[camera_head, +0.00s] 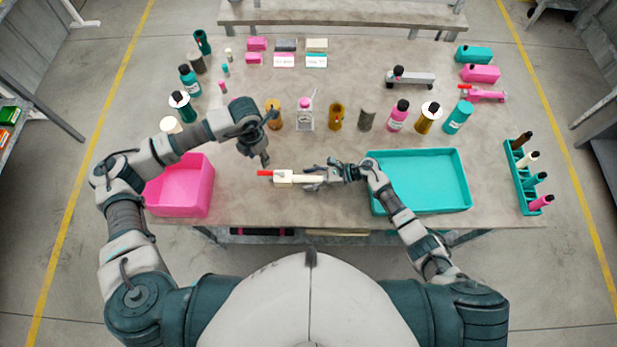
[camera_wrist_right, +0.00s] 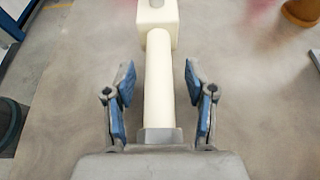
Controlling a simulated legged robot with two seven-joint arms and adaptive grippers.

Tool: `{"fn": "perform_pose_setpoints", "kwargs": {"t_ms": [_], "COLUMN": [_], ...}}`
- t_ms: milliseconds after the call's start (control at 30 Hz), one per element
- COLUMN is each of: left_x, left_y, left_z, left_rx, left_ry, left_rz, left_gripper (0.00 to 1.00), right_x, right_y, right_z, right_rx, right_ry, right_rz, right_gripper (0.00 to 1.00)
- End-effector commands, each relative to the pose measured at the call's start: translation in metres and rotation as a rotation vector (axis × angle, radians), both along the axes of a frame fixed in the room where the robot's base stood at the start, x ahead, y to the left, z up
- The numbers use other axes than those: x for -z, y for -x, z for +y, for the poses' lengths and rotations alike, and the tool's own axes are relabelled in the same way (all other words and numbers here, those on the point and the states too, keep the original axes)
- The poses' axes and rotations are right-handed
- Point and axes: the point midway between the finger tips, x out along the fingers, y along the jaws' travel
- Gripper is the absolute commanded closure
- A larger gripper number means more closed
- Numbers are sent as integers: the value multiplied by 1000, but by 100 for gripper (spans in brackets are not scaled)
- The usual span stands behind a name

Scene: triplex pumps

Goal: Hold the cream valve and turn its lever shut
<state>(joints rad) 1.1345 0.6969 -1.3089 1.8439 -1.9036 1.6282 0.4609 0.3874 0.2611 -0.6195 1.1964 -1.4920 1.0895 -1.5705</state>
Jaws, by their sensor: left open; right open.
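The cream valve (camera_head: 300,179) lies on the table between my two grippers, with its red lever (camera_head: 265,173) pointing left. In the right wrist view the cream valve (camera_wrist_right: 159,75) has its long round stem between the fingers and its block body at the top. My right gripper (camera_head: 318,177) is at the stem from the right; its blue-padded fingers (camera_wrist_right: 158,105) are open, one on each side with gaps. My left gripper (camera_head: 262,152) is open, pointing down, just above and left of the valve, near the lever. The lever is out of sight in the right wrist view.
A pink bin (camera_head: 180,205) stands left and a teal tray (camera_head: 455,208) right, close to my right forearm. Several bottles and cylinders, such as an amber cylinder (camera_head: 336,117), stand behind the valve. A teal rack (camera_head: 522,178) is at the right edge. The table around the valve is clear.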

Motion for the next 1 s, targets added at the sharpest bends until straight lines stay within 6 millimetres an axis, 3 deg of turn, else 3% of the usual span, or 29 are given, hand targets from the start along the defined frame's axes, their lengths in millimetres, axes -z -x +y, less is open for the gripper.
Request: {"fn": "perform_pose_setpoints", "kwargs": {"t_ms": [367,500,567,600,1000], "left_x": [0,0,0,0,-2], "left_y": [0,0,0,0,-4], "left_z": [0,0,0,0,0], "left_rx": [0,0,0,0,83], "left_ry": [0,0,0,0,-2], "left_rz": [0,0,0,0,17], "left_gripper": [58,58,58,58,57], "right_x": [2,2,2,2,2], "right_y": [0,0,0,0,0], "right_z": [5,5,5,5,4], "right_rx": [0,0,0,0,0], "right_ry": [1,1,1,1,1], "right_rz": [-1,-1,-1,-1,-1], "right_gripper": [47,82,97,100,100]}}
